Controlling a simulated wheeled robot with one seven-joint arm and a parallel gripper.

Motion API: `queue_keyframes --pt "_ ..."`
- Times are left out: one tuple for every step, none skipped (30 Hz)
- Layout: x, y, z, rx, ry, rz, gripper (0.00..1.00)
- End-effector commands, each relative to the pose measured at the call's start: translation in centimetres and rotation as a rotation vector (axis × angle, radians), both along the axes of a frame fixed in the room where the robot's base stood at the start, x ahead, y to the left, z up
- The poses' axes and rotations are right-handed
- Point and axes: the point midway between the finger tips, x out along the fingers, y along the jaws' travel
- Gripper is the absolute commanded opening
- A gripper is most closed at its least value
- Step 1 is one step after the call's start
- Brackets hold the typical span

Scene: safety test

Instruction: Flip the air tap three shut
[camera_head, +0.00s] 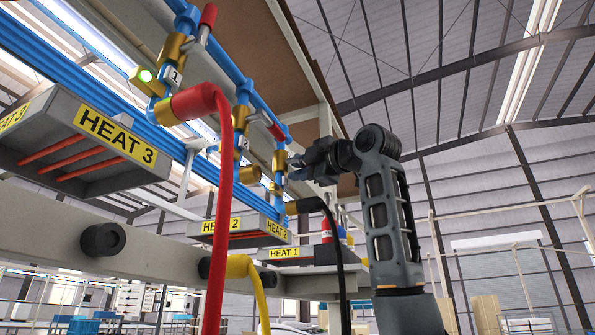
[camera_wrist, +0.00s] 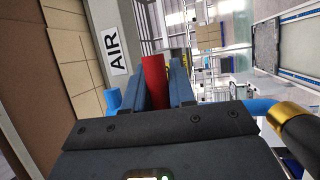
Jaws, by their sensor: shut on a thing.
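Air tap three (camera_head: 281,162) is the farthest blue-and-brass tap on the overhead pipe in the head view. Its handle is hidden there by my gripper (camera_head: 298,168), which reaches it from the right. In the wrist view a red handle (camera_wrist: 154,82) stands between the two dark blue-grey fingers of my gripper (camera_wrist: 160,75), which are shut on it. The tap's number label cannot be seen.
Tap one (camera_head: 174,76) and tap two (camera_head: 243,143) sit nearer on the same pipe, with red handles. A red hose (camera_head: 222,170) and a black hose (camera_head: 334,230) hang close by. An AIR sign (camera_wrist: 115,50) is beside the fingers. Heater boxes (camera_head: 95,150) are at left.

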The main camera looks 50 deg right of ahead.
Motion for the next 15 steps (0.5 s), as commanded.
queue_keyframes --pt "0.01 -0.05 -0.15 0.001 0.003 -0.001 0.26" --pt "0.02 -0.05 -0.16 0.001 0.003 -0.001 0.29" --pt "0.02 -0.05 -0.16 0.001 0.003 -0.001 0.33" --pt "0.01 -0.05 -0.15 0.001 0.003 -0.001 0.36" --pt "0.02 -0.04 -0.15 0.001 0.003 0.000 0.39" --pt "0.02 -0.04 -0.14 0.001 0.002 0.000 0.43" --pt "0.02 -0.04 -0.13 0.001 0.002 0.000 0.45" --pt "0.02 -0.04 -0.12 0.001 0.002 0.000 0.45" --pt "0.02 -0.03 -0.12 0.001 0.002 0.000 0.45" --pt "0.02 -0.03 -0.11 0.001 0.002 0.000 0.45" --pt "0.03 -0.02 -0.11 0.001 0.002 0.000 0.45" --pt "0.03 -0.02 -0.10 0.000 0.001 0.000 0.45" --pt "0.01 -0.02 -0.10 0.000 0.001 0.000 0.45" --pt "-0.03 -0.02 -0.11 0.000 0.001 0.000 0.45" --pt "-0.18 -0.03 -0.16 0.000 0.001 0.000 0.45"
